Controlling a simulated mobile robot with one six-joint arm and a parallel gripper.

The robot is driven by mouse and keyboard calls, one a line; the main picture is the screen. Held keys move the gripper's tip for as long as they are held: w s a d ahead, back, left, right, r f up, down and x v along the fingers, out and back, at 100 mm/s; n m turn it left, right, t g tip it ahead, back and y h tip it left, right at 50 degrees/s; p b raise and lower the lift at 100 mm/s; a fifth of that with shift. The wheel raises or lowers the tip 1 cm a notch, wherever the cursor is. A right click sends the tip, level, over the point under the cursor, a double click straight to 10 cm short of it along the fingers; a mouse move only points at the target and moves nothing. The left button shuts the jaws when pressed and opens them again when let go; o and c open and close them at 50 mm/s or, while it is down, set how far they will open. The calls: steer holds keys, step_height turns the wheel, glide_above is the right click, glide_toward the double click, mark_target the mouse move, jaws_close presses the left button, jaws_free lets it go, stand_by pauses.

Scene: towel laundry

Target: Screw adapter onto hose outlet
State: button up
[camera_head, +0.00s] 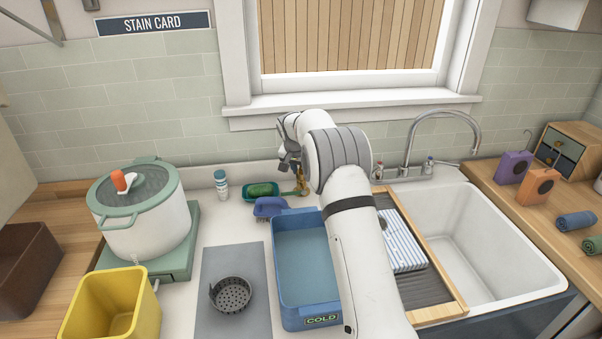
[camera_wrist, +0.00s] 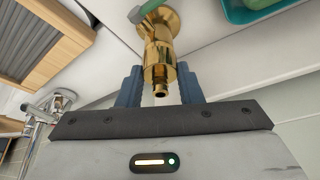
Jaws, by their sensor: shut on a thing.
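A brass fitting (camera_wrist: 160,55) shows at the top middle of the wrist view. It has a wide collar and a narrower open end pointing towards my wrist. I cannot tell where the adapter ends and the hose outlet begins. In the head view my gripper (camera_head: 289,160) is by the back wall, and brass (camera_head: 301,184) shows just beside it, partly hidden by my arm.
A green soap dish (camera_head: 262,191), blue brush (camera_head: 270,207) and small bottle (camera_head: 221,185) stand near the brass. A blue COLD tub (camera_head: 284,222) and the washboard (camera_head: 437,293) lie below my arm. The sink faucet (camera_head: 408,150) is at right. The pot (camera_head: 146,232) stands left.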

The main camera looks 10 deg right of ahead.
steer(key=m, duration=0.2)
steer(key=m+h, duration=0.1)
steer(key=shift+w+r+m+g, duration=0.15)
steer(key=shift+r+m+g, duration=0.15)
steer(key=shift+r+m, duration=0.1)
steer(key=m+g+h+p, duration=0.1)
steer(key=m, duration=0.3)
steer(key=shift+p, duration=0.4)
steer(key=shift+r, duration=0.1)
steer(key=o, duration=0.7)
steer(key=shift+d, duration=0.1)
steer(key=shift+c, duration=0.2)
steer(key=shift+o, duration=0.8)
steer(key=shift+s, duration=0.2)
steer(key=shift+o, duration=1.2)
steer(key=shift+w+f+g, duration=0.1)
steer(key=shift+f+g, duration=0.1)
steer(key=shift+g, duration=0.1)
steer(key=shift+b, duration=0.3)
